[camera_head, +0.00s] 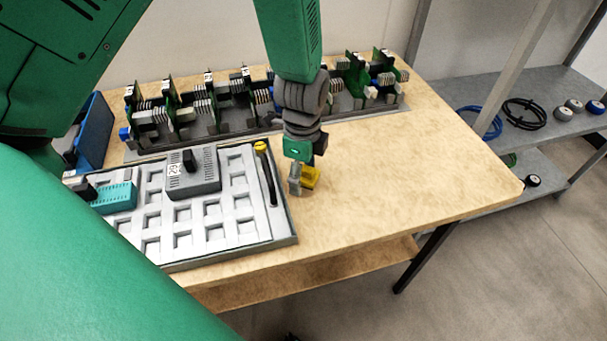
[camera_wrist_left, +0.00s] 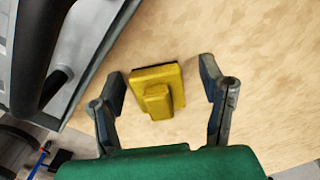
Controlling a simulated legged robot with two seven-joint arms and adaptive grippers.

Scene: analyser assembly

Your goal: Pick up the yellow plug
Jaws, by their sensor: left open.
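The yellow plug (camera_wrist_left: 157,88) lies on the wooden table, a flat yellow block with a smaller raised block on top. In the head view the yellow plug (camera_head: 311,178) shows just right of the grey tray, partly hidden by my left gripper (camera_head: 299,180). In the left wrist view my left gripper (camera_wrist_left: 163,95) is open, with one finger on each side of the plug. My right gripper is not in view.
The grey tray (camera_head: 288,226) with many square pockets lies left of the plug, holding a grey box (camera_head: 193,174) and a black-handled, yellow-ended part (camera_head: 267,172). A rack of circuit boards (camera_head: 215,116) stands behind. The table right of the plug (camera_head: 420,170) is clear.

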